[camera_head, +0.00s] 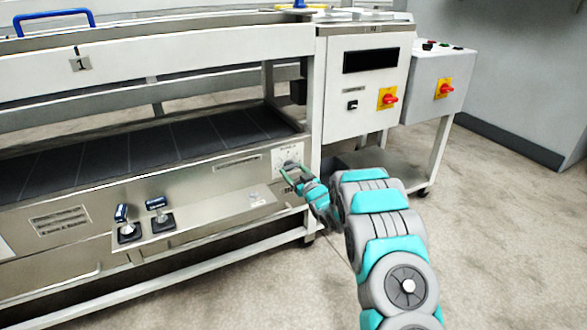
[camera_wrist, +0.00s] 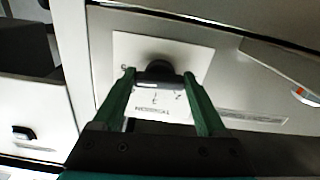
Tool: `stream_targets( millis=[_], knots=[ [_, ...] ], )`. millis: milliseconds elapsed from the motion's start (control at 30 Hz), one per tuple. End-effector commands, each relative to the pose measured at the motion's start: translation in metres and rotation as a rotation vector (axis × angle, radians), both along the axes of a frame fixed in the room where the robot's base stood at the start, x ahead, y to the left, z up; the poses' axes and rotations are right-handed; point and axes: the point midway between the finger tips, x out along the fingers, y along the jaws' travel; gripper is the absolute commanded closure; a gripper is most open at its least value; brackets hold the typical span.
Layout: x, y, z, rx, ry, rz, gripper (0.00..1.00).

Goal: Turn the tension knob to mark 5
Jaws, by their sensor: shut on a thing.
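The tension knob is a dark round knob (camera_wrist: 158,72) on a white dial plate (camera_wrist: 200,57) in the wrist view. The same plate shows small in the head view (camera_head: 287,157) at the right end of the machine's front panel. My gripper (camera_wrist: 158,76) has its two green fingers on either side of the knob and is shut on it. In the head view my gripper (camera_head: 290,170) reaches the plate from the right. A few marks and a word show below the knob in the wrist view. The knob's pointer and the mark it faces cannot be told.
Two blue-topped levers (camera_head: 157,204) stand on the lower left of the front panel. A control box (camera_head: 362,85) with a red and yellow switch (camera_head: 388,98) is right of the panel. A dark roller bed (camera_head: 150,150) lies behind it. The floor at right is clear.

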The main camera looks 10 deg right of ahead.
Motion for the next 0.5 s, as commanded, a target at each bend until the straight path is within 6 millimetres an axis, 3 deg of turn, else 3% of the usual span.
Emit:
stream_targets(
  millis=[500],
  knots=[
    [-0.0006,-0.0004,-0.0025,0.093,0.034,-0.001,0.81]
  ],
)
